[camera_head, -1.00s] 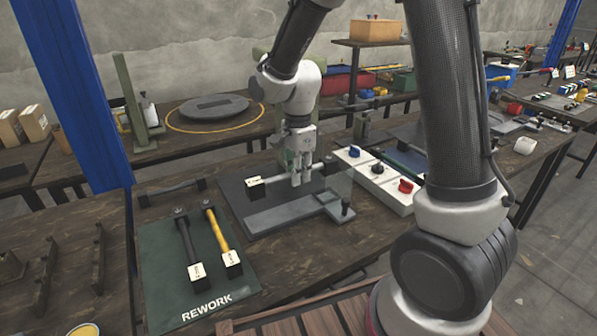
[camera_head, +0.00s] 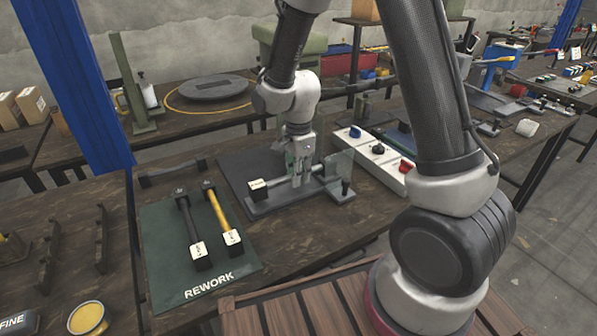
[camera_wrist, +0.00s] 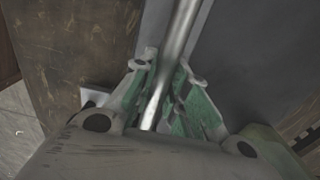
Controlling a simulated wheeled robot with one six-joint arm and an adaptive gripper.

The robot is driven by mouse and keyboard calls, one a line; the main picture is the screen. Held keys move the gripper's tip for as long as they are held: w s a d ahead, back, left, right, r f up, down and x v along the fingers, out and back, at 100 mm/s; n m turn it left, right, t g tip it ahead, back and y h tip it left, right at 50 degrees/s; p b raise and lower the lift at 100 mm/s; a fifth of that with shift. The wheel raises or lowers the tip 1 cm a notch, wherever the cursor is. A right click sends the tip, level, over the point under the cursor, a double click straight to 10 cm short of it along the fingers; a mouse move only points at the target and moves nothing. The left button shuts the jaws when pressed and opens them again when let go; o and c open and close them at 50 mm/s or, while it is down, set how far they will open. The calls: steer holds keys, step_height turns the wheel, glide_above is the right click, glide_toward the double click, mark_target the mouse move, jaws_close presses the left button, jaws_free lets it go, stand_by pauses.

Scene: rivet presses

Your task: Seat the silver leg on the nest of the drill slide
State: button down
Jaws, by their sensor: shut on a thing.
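My gripper (camera_head: 300,178) is shut on the silver leg (camera_head: 318,170), a bright metal rod with a black block and white label at its left end. The rod also runs between my green-padded fingers in the wrist view (camera_wrist: 172,60). In the head view the leg lies roughly level over the grey drill slide (camera_head: 290,205), its labelled block near the slide's left end. A clear guard and a small dark upright stand at the slide's right end. I cannot tell whether the leg touches the nest; my fingers hide part of it.
A green REWORK mat (camera_head: 200,245) at left holds a black-handled and a yellow-handled leg with labelled blocks. A white switch box (camera_head: 378,155) with blue, black and red knobs stands right of the slide. A dark bar handle (camera_head: 172,172) lies behind the mat.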

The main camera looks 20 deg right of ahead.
steer(key=shift+f, duration=0.65)
stand_by(0.3)
steer(key=c, duration=1.3)
jaws_free()
steer(key=shift+r, duration=0.1)
